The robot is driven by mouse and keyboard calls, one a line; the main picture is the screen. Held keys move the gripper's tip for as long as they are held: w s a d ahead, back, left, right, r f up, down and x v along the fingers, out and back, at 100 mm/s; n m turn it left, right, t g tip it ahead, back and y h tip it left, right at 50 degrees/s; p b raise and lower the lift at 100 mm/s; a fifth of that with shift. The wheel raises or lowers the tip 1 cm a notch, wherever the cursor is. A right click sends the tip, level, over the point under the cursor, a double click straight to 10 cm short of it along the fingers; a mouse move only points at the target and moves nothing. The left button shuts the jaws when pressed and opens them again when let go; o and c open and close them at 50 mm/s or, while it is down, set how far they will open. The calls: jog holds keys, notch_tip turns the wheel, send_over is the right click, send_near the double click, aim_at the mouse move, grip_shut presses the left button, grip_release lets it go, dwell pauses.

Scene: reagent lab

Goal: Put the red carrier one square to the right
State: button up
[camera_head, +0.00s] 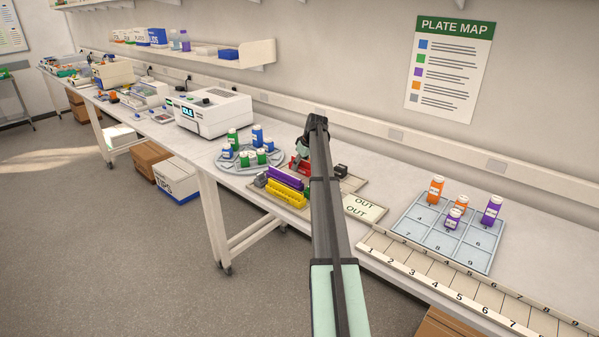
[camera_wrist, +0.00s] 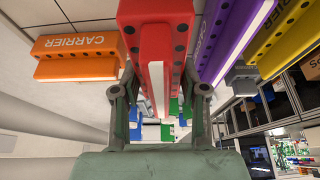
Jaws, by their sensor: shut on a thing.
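The red carrier (camera_wrist: 155,50) is between the two fingers of my gripper (camera_wrist: 156,92) in the wrist view, and the gripper is shut on it. In the head view the red carrier (camera_head: 297,166) shows only in part beside my arm. The gripper (camera_head: 303,152) is at its far end there. A purple carrier (camera_head: 285,178) and a yellow carrier (camera_head: 286,194) lie nearer the front of the bench. In the wrist view an orange carrier (camera_wrist: 75,55) is left of the red one. I cannot tell whether the red carrier touches the surface, and its squares are hidden.
A round rack (camera_head: 226,166) with green and blue bottles stands left of the carriers. OUT cards (camera_head: 365,207) lie right of my arm. Further right are a numbered grid (camera_head: 411,243) with orange and purple bottles and a numbered strip (camera_head: 420,274). A white machine (camera_head: 222,112) stands behind left.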

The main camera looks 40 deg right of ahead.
aim_at(308, 162)
jog(key=shift+f+p, duration=0.55)
jog(key=shift+f, duration=1.55)
jog(key=shift+f, duration=0.15)
jog(key=o, duration=1.2)
jog(key=shift+r, duration=0.2)
jog(key=b+v, duration=0.3)
jog(key=v, duration=0.9)
